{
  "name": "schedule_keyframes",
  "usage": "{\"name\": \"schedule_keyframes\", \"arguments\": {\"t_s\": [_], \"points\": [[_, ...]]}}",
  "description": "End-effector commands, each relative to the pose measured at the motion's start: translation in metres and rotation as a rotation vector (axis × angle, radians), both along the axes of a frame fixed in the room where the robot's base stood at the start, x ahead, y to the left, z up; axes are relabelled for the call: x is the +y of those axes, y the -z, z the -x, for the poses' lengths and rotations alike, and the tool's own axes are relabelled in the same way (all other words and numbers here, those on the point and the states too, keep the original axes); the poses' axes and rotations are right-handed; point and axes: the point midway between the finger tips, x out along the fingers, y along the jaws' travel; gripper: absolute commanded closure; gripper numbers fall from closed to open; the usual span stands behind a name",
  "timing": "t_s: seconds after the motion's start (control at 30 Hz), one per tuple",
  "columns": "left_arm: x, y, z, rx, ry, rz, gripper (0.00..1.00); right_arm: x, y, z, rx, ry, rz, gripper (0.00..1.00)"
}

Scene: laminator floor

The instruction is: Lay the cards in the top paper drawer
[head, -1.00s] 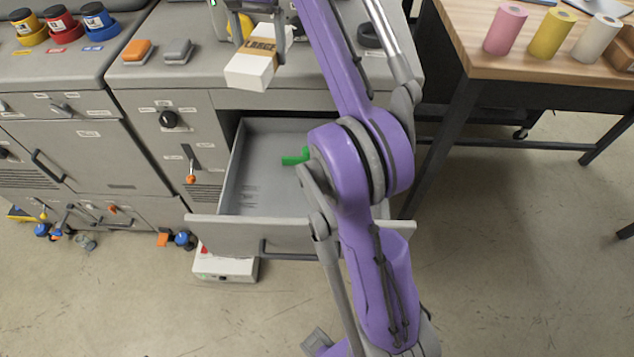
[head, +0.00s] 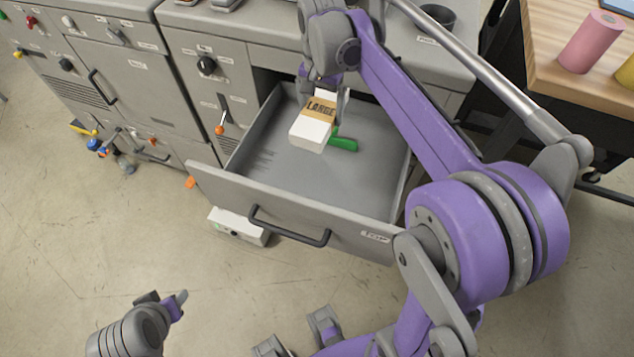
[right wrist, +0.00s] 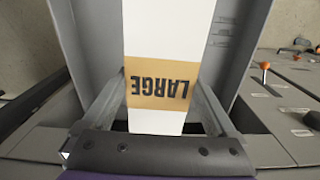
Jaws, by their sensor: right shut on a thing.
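The cards are a white pack (head: 311,133) with a tan band printed "LARGE". My right gripper (head: 323,99) is shut on the pack across its band, and the right wrist view shows one finger on each side of the pack (right wrist: 165,35). The pack is over the inside of the pulled-out top paper drawer (head: 290,215), whose front is labelled "TOP". I cannot tell whether the pack touches the drawer floor. My left gripper (head: 165,300) is low at the left, away from the drawer; its opening is unclear.
A green piece (head: 343,144) is in the drawer, right beside the pack. The drawer floor toward the front is clear. A white box (head: 238,226) stands on the floor below the drawer. A wooden table (head: 560,85) with a pink roll (head: 591,42) is at the right.

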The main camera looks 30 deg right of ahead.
Motion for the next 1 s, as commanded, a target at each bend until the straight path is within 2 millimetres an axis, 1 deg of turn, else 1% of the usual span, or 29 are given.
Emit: {"name": "schedule_keyframes", "arguments": {"t_s": [0.03,0.1,0.2,0.37,0.6,0.87,1.0], "points": [[0.0,0.015,0.003,0.006,0.0,0.0,0.5,0.009,0.031,0.008,0.002,-0.014,-0.001,1.0],[0.0,0.022,0.004,0.009,0.0,0.0,0.5,0.017,0.057,0.016,0.001,-0.026,-0.001,1.0],[0.0,0.029,0.005,0.011,0.0,0.0,0.5,0.025,0.082,0.025,-0.002,-0.04,-0.001,1.0],[0.0,0.034,0.006,0.013,0.0,0.0,0.5,0.031,0.104,0.032,-0.004,-0.049,-0.002,1.0],[0.0,0.038,0.007,0.014,0.0,0.0,0.5,0.031,0.147,0.032,-0.004,-0.049,-0.001,1.0],[0.0,0.041,0.007,0.015,0.0,0.0,0.5,0.031,0.17,0.032,-0.005,-0.049,-0.002,1.0],[0.0,0.044,0.007,0.016,0.0,0.0,0.5,0.031,0.19,0.032,-0.005,-0.049,-0.002,1.0]]}}
